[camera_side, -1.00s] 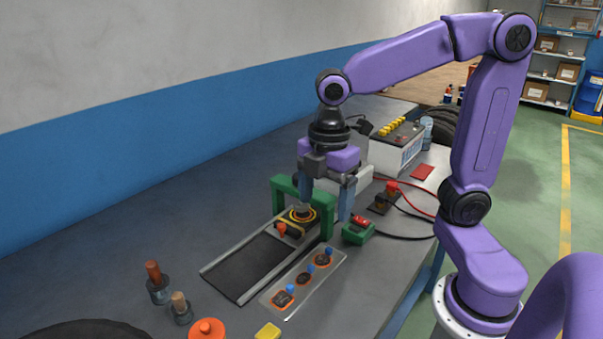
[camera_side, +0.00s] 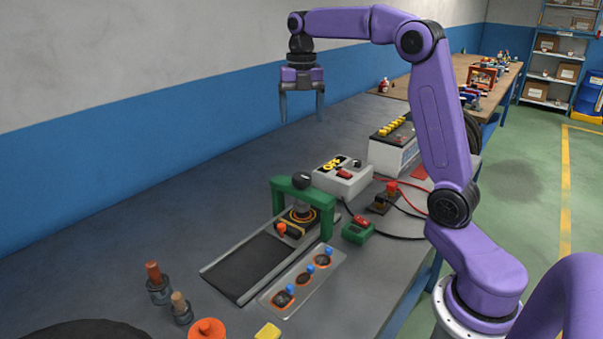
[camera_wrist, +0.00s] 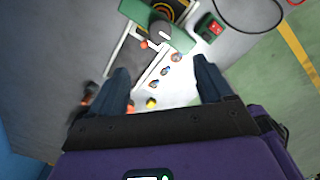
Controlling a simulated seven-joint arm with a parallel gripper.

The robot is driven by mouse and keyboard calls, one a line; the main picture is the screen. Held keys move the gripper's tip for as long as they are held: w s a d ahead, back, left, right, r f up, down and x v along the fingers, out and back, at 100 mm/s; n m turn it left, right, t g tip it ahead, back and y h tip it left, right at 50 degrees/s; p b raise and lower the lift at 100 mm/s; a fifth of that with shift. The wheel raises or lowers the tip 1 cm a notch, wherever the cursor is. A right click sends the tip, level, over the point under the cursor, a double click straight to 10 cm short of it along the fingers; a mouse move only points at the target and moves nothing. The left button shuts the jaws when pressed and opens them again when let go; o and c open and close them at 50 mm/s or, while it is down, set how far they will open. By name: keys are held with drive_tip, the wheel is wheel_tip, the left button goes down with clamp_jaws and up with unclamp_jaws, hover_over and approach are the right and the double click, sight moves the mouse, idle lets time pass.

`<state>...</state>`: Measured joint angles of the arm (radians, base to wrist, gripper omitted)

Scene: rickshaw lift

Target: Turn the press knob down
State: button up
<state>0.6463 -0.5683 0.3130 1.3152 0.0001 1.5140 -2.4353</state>
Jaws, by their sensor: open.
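The press is a green arch-shaped frame (camera_side: 328,215) straddling the far end of a dark track (camera_side: 250,265) on the bench. Its black round knob (camera_side: 302,180) stands on top of the frame. Below the knob, a grey ram (camera_side: 303,209) hangs over a black part with a yellow-orange ring (camera_side: 299,216). My gripper (camera_side: 301,119) is open and empty, high above the bench and behind the press in the side view. In the wrist view, my open fingers (camera_wrist: 163,90) point down and the knob (camera_wrist: 159,28) shows near the top, apart from them.
A tray with several blue-topped parts (camera_side: 327,248) lies right of the track. A green box with a red switch (camera_side: 358,231), a light grey control box (camera_side: 343,178) and a battery (camera_side: 394,150) stand nearby with cables. Pegs (camera_side: 157,282) stand front left.

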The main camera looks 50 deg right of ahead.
sight(302, 176)
wheel_tip(302, 176, down, 17)
drive_tip(key=shift+f, duration=0.1)
idle(0.5)
drive_tip(key=c, duration=1)
